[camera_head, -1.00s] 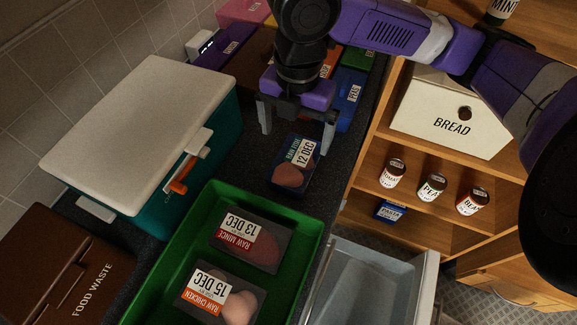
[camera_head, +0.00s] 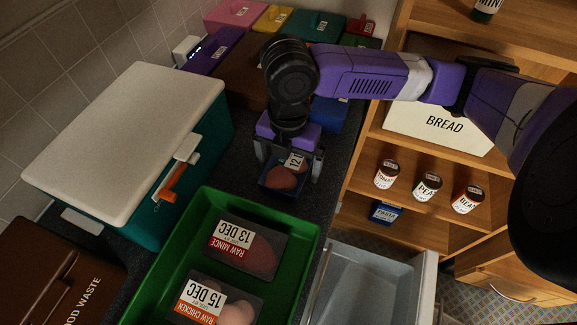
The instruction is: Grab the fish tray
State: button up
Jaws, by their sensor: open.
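The fish tray (camera_head: 284,181) is a small dark tray with pinkish contents and a white date label. It sits on the dark counter just beyond the green crate. In the earlier view its label reads raw fish, 12 Dec; now the label is partly hidden. My gripper (camera_head: 287,168) points down over the tray, its two grey fingers apart on the left and right sides of it. The fingers are open, and I cannot tell whether they touch the tray.
A green crate (camera_head: 309,246) holds a raw mince tray (camera_head: 246,248) and a raw chicken tray (camera_head: 214,303). A teal cool box (camera_head: 205,140) with a white lid stands left. An open drawer (camera_head: 375,280) and shelves with a bread bin (camera_head: 440,125) are right. Coloured boxes stand behind.

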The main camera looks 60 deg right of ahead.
jog(key=c, duration=1.8)
jog(key=shift+r, duration=0.2)
